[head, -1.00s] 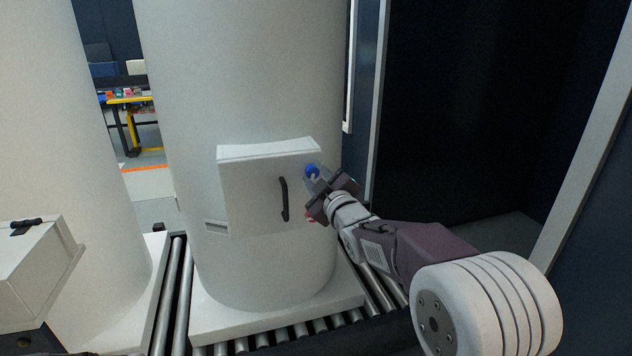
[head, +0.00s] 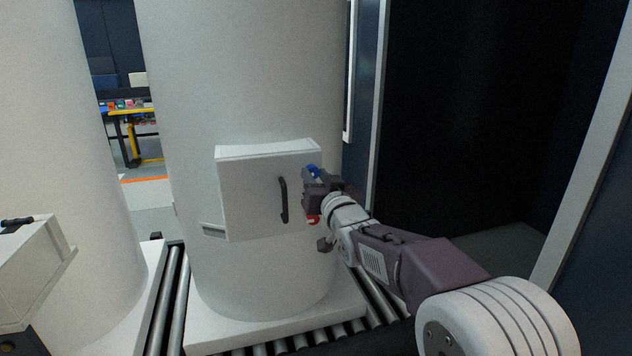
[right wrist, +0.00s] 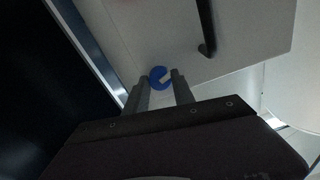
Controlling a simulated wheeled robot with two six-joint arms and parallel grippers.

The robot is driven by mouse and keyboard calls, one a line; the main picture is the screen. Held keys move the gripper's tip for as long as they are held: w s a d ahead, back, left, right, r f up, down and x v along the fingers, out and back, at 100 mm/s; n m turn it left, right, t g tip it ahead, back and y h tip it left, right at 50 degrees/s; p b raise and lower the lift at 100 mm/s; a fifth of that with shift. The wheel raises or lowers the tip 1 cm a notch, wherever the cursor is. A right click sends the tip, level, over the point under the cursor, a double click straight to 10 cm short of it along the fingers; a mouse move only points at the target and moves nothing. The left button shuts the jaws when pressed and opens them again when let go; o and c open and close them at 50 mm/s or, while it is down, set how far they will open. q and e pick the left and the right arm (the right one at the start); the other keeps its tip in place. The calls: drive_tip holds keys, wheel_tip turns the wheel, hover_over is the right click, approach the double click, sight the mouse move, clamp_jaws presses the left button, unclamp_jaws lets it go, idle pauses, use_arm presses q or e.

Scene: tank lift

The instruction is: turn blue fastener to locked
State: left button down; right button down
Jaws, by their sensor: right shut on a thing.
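The blue fastener (head: 313,171) is a small round knob on the upper right edge of the white box (head: 250,200) on the middle tank. In the right wrist view the blue fastener (right wrist: 157,73) shows as a blue disc with a light mark, between the fingertips. My right gripper (head: 311,182) is at the fastener and shut on it, with its fingers (right wrist: 158,82) on either side. The gripper partly hides the fastener in the head view. Whether the fastener is locked cannot be told. My left gripper is not in view.
A red fastener (head: 313,219) sits below the blue one, partly behind my gripper. A black handle (head: 284,200) stands out from the box. The white tank (head: 240,70) stands on a roller conveyor (head: 170,290). A second tank (head: 60,130) is at left. A dark opening lies at right.

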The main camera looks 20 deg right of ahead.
drive_tip(key=shift+f+m+b, duration=0.1)
drive_tip(key=shift+m+b, duration=0.4)
drive_tip(key=shift+m, duration=1.5)
drive_tip(key=c, duration=1.1)
unclamp_jaws()
drive_tip(key=shift+o, duration=0.2)
drive_tip(key=s+b, duration=0.1)
drive_tip(key=s, duration=0.8)
drive_tip(key=shift+f, duration=0.25)
drive_tip(key=shift+d, duration=0.1)
